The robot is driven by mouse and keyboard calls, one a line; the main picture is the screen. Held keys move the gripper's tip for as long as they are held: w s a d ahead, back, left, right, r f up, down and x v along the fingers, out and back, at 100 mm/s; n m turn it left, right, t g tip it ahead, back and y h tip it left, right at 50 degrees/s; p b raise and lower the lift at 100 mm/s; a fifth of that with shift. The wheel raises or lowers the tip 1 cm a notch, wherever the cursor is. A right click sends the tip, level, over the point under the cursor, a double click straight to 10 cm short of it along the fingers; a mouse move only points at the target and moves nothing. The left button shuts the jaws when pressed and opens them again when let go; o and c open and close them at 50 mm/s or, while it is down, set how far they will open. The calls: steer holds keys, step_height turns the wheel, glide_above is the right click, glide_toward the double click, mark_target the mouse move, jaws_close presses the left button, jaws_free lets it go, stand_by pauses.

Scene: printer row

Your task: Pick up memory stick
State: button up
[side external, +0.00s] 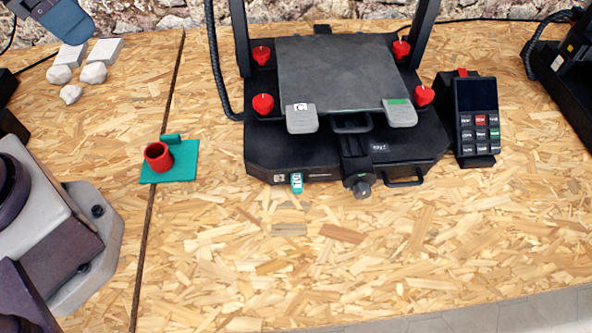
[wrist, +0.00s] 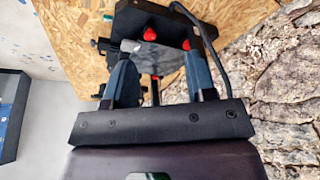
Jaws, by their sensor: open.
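The memory stick (side external: 297,183) is a small teal and white piece at the front face of the black 3D printer (side external: 420,155), left of centre, and it appears to stick out of a slot there. A blue-grey part, likely of my gripper, shows at the top left corner of the side view, far from the stick. The printer (wrist: 160,25) shows beyond the fingers in the wrist view.
A teal plate (side external: 188,172) with a red cup (side external: 158,157) lies left of the printer. A black keypad unit (side external: 476,118) stands right of it. White blocks (side external: 72,55) and pale lumps lie at the back left. The board before the printer is clear.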

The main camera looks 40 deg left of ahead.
steer(key=w+d+f+m+g+y, duration=0.1)
steer(key=w+d+f+m, duration=0.3)
steer(key=d, duration=0.3)
steer(key=w+d+f+m+g+y, duration=0.1)
steer(key=w+d+f+m+g, duration=0.1)
steer(key=d+f+m, duration=0.35)
steer(key=m+t+y, duration=0.2)
steer(key=m, duration=1.3)
glide_toward(298, 188)
steer(key=shift+m, duration=0.25)
steer(key=shift+x, duration=4.35)
steer(key=shift+c, duration=0.5)
jaws_close()
